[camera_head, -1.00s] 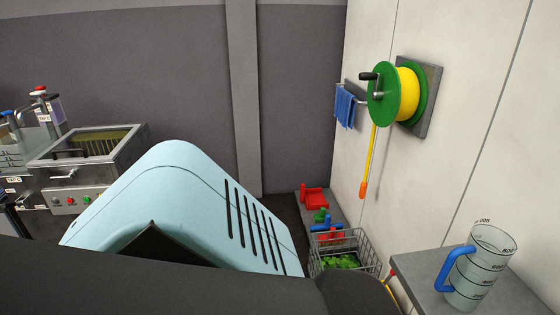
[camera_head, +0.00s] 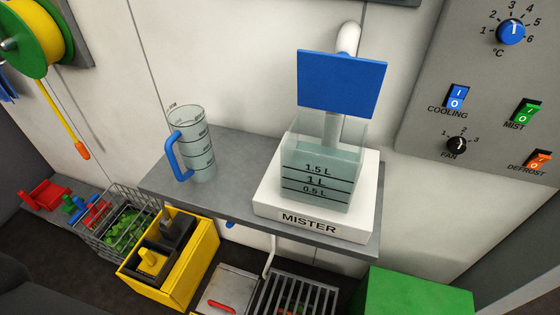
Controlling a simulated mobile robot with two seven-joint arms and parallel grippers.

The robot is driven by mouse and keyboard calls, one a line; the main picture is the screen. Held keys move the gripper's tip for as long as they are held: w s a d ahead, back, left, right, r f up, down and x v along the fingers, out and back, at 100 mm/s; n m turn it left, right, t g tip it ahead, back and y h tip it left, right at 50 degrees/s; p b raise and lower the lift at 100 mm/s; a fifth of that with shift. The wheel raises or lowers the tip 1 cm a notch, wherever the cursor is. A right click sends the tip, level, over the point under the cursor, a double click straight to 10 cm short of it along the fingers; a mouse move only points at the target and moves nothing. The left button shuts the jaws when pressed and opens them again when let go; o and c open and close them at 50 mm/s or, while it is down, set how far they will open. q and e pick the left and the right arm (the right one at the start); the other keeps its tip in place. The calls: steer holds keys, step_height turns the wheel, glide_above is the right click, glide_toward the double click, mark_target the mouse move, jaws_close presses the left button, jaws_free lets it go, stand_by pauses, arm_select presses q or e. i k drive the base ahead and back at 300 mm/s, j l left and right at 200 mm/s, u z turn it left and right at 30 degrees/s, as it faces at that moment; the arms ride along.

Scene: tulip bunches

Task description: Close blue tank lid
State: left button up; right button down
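A clear tank (camera_head: 322,172) with level marks up to 1.5 L stands on a white base labelled MISTER, on a grey shelf. Its blue lid (camera_head: 342,83) is raised, standing steeply tilted above the tank's back edge, so the tank's top is open. Liquid shows inside the tank. A pipe runs behind the lid to the wall. Neither of my grippers is in view.
A measuring jug (camera_head: 197,145) with a blue handle stands left of the tank on the grey shelf (camera_head: 240,150). A control panel (camera_head: 480,85) is on the right wall. A yellow caddy (camera_head: 170,260), wire basket (camera_head: 120,225) and green box (camera_head: 415,292) are below.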

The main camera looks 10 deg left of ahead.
mark_target(340, 83)
steer(key=k+z, duration=0.15)
steer(key=z, duration=0.2)
steer(key=k+l+z, duration=0.1)
steer(key=z, duration=0.3)
steer(key=k+l+z, duration=0.1)
steer(key=l+z, duration=0.25)
steer(key=k+j, duration=0.05)
steer(key=j, duration=0.05)
